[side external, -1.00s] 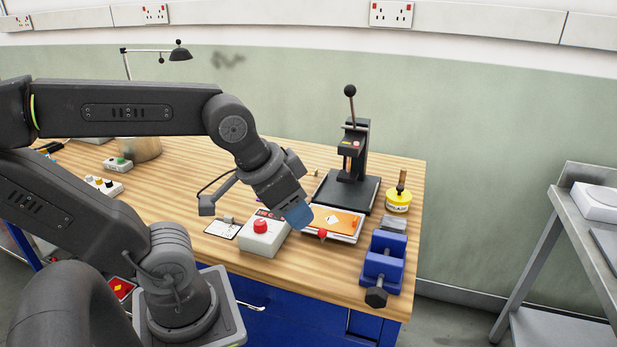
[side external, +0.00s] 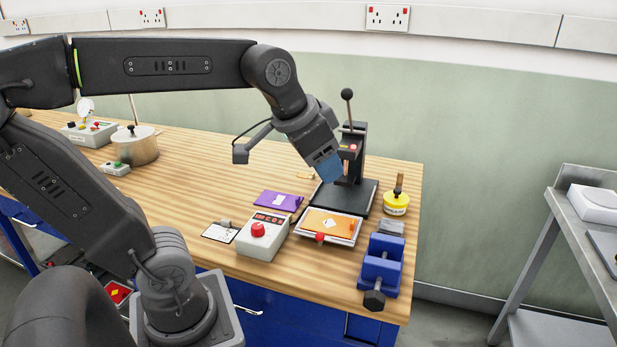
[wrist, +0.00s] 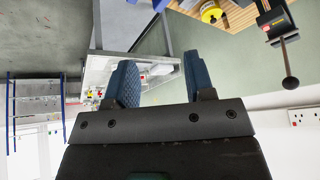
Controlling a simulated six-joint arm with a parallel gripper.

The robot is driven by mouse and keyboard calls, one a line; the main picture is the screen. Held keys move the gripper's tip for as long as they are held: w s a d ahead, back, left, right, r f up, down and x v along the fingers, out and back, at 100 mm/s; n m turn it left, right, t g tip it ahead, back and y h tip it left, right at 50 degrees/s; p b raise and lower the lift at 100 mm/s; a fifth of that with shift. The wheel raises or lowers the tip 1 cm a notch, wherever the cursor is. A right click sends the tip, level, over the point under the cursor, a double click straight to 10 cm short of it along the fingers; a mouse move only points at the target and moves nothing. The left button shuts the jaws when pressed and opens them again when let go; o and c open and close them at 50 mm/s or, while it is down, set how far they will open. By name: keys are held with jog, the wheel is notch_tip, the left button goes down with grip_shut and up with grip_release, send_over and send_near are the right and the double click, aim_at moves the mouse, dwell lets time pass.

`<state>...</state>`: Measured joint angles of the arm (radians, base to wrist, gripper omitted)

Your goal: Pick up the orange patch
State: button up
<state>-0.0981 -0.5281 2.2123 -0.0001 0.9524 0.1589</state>
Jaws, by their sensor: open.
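The orange patch (side external: 328,222) lies flat on a pale tray (side external: 345,240) with a red knob at its front, on the wooden bench. It has a light mark on it. My gripper (side external: 331,178) hangs in the air above and behind the patch, in front of the black press, in the side view. In the wrist view my gripper (wrist: 158,78) shows two blue fingers wide apart with nothing between them. The patch does not show in the wrist view.
A black lever press (side external: 352,165) stands just behind the tray. A blue vise (side external: 382,268) is to the right, a yellow tin (side external: 397,203) behind it. A control box with a red button (side external: 262,236) and a purple patch (side external: 278,201) are to the left.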

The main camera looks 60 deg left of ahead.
jog(key=w+a+r+m+y, duration=0.15)
jog(key=w+a+r, duration=0.25)
jog(key=w+a, duration=0.85)
jog(key=w+a+r+m+y, duration=0.1)
jog(key=w+a+r+m, duration=0.15)
jog(key=w+a, duration=1.05)
jog(key=m+g+h, duration=0.3)
jog(key=m+g, duration=0.2)
jog(key=g, duration=0.1)
send_over(306, 174)
jog(key=w+d, duration=0.1)
jog(key=d, duration=0.2)
notch_tip(306, 174, down, 29)
jog(key=shift+w+r, duration=0.1)
jog(key=shift+r, duration=0.1)
jog(key=shift+f, duration=3.75)
jog(key=shift+c, duration=0.3)
